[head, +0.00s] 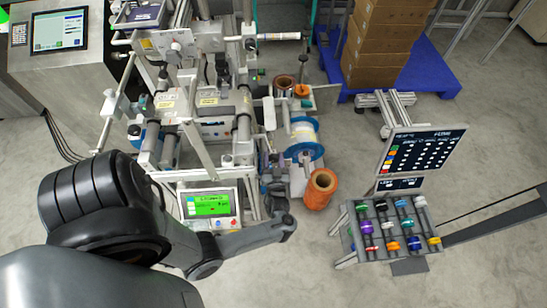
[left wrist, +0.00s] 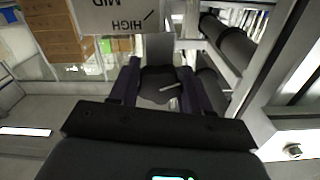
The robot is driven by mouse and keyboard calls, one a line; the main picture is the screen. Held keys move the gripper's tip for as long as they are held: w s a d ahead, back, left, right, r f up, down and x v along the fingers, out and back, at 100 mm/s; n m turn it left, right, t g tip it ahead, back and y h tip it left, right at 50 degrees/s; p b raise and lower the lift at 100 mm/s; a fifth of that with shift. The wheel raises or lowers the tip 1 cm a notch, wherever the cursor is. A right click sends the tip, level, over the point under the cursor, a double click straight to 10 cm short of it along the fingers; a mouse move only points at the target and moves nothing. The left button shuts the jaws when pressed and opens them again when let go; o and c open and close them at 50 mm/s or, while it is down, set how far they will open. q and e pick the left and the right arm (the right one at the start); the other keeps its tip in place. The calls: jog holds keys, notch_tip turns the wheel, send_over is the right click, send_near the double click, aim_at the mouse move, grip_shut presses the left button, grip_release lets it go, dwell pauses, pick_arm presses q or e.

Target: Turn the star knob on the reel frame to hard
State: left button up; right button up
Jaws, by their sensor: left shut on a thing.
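The reel frame (head: 195,125) is a grey metal machine with rollers and reels, left of centre in the head view. My left gripper (head: 270,172) reaches to its right side, near the blue-rimmed reel. In the left wrist view the dark star knob (left wrist: 157,82) sits between the two fingers of my left gripper (left wrist: 158,88), which is shut on it. A light mark shows on the knob's face. A white label plate (left wrist: 112,15) beyond it reads MID and HIGH, upside down; no "hard" is readable. The knob cannot be made out in the head view.
A blue-rimmed reel (head: 304,138) and an orange roll (head: 320,188) stand close right of my gripper. A green-screened panel (head: 209,206) is left of it. A rack of coloured spools (head: 391,228) stands at right, below a dark board (head: 423,150). Cartons (head: 381,45) stand behind.

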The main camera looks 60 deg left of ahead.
pick_arm(q)
jog(key=o, duration=1)
jog(key=shift+o, duration=0.2)
jog(key=shift+d, duration=0.1)
